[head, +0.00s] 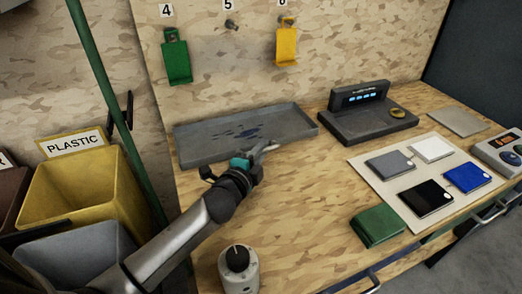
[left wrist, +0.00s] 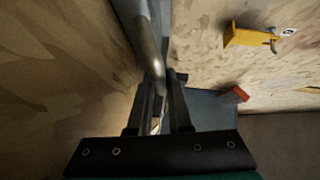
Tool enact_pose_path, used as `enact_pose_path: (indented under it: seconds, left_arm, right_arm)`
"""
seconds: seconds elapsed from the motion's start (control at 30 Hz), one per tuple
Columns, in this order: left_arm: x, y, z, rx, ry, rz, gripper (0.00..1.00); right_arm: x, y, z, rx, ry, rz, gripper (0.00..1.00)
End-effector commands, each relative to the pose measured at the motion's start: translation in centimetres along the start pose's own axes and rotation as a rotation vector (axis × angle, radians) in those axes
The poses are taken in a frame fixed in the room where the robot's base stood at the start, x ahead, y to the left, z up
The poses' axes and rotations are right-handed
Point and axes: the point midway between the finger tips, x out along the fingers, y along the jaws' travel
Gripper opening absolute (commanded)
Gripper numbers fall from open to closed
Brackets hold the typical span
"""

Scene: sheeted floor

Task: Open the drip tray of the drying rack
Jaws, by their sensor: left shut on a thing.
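The drip tray (head: 200,151), a shallow grey metal tray with dark wet-looking patches on its floor, lies at the back of the wooden bench. My left gripper (head: 260,154) is at its front edge, shut on a pale grey bar that looks like the tray's handle. In the left wrist view, the rounded metal bar (left wrist: 150,52) runs down to the fingers of the left gripper (left wrist: 160,92). The exact contact is partly hidden by the fingers. No drying rack can be made out. My right gripper is not in view.
A dark device with a lit display (head: 360,98) stands right of the tray. A board with several cards (head: 405,211), a green wallet-like item (head: 378,226) and a knobbed device (head: 238,265) are nearer. A yellow plastic bin (head: 85,190) and green pole (head: 105,85) are left.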

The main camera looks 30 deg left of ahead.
Motion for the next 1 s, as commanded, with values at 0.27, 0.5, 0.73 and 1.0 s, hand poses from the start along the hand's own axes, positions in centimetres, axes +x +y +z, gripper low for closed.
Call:
enact_pose_path:
  seconds: [0.27,0.5,0.73,1.0]
  left_arm:
    - [0.0,0.1,0.0,0.000,0.000,0.002,0.00]
    - [0.0,0.1,0.0,0.000,0.000,0.002,0.00]
    - [-0.1,0.2,-0.1,-0.001,0.000,0.003,0.00]
    - [-2.3,0.8,-2.4,-0.004,0.002,0.005,0.00]
  right_arm:
    - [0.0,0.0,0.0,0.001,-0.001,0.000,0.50]
    - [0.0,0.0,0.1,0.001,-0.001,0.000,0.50]
    - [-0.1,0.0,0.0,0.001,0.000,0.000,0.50]
    - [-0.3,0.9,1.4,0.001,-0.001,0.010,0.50]
